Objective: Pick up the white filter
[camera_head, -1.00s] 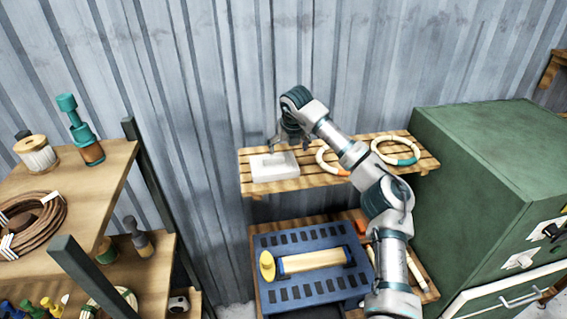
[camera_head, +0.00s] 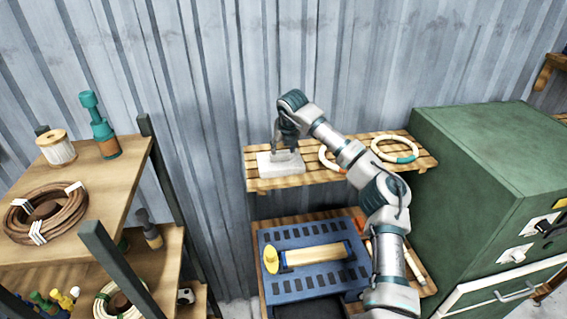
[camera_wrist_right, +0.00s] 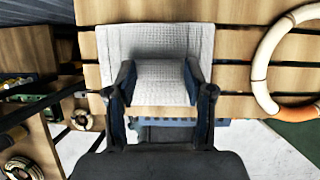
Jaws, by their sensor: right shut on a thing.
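The white filter (camera_head: 266,165) is a pale, flat block with a raised part, on the left end of the slatted wooden shelf against the metal wall. In the right wrist view its textured white surface (camera_wrist_right: 160,38) fills the top middle. My right gripper (camera_head: 287,147) reaches down onto it from above. In the right wrist view the two fingers of this gripper (camera_wrist_right: 158,88) are shut on the raised part of the filter, one on each side. The filter looks still at shelf level; I cannot tell whether it touches the slats. My left gripper is not in view.
The slatted shelf (camera_head: 225,185) also holds two rings, one (camera_head: 395,149) near its right end. Below is a blue slotted case (camera_head: 290,292) with a yellow-handled roller (camera_head: 315,254). A green cabinet (camera_head: 490,150) stands right. A wooden rack (camera_head: 110,190) with coils stands left.

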